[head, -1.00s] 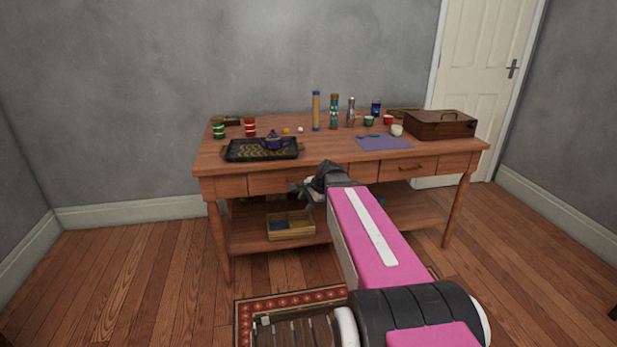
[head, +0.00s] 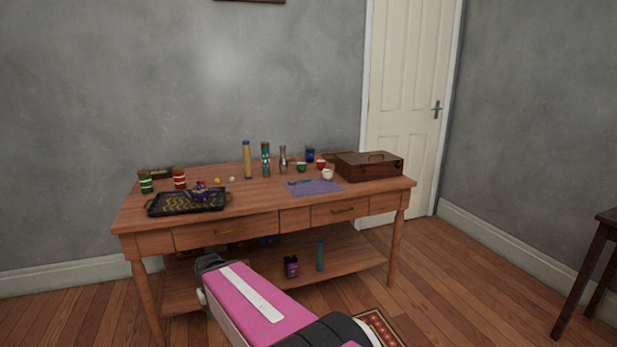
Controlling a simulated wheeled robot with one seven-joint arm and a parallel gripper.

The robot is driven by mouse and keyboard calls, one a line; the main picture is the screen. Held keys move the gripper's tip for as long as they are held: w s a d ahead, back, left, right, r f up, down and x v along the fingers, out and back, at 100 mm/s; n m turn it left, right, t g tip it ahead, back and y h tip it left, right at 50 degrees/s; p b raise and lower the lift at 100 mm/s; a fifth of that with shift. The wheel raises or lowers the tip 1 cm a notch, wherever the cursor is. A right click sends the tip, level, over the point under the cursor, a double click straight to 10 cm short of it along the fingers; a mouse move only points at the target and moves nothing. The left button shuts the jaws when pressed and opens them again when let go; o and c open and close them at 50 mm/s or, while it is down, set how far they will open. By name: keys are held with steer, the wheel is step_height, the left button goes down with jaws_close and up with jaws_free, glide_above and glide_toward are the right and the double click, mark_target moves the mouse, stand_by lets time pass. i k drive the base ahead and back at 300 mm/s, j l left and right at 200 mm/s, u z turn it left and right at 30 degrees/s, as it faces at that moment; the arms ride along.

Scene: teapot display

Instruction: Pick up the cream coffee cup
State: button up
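The cream coffee cup (head: 327,174) is small and pale. It stands on the wooden table (head: 270,212), just left of the brown wooden case and at the right back corner of the purple cloth (head: 316,188). My gripper (head: 207,266) is low in front of the table, below the tabletop and left of the cup in the picture, well apart from it. Its fingers are mostly hidden behind my pink arm, so their opening does not show.
The brown case (head: 369,166), red cup (head: 321,164) and green cup (head: 301,167) are near the cream cup. Tall cylinders (head: 247,160) stand behind. A black tray (head: 188,203) with a blue teapot (head: 200,193) is at left. A dark side table (head: 606,218) stands at far right.

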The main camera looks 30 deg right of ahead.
mark_target(326, 175)
steer(key=l+u, duration=0.15)
steer(key=l, duration=0.25)
steer(key=k+l+u, duration=0.15)
steer(key=l, duration=0.3)
steer(key=l+u, duration=0.15)
steer(key=l, duration=0.25)
steer(key=k+l+u, duration=0.15)
steer(key=l, duration=0.25)
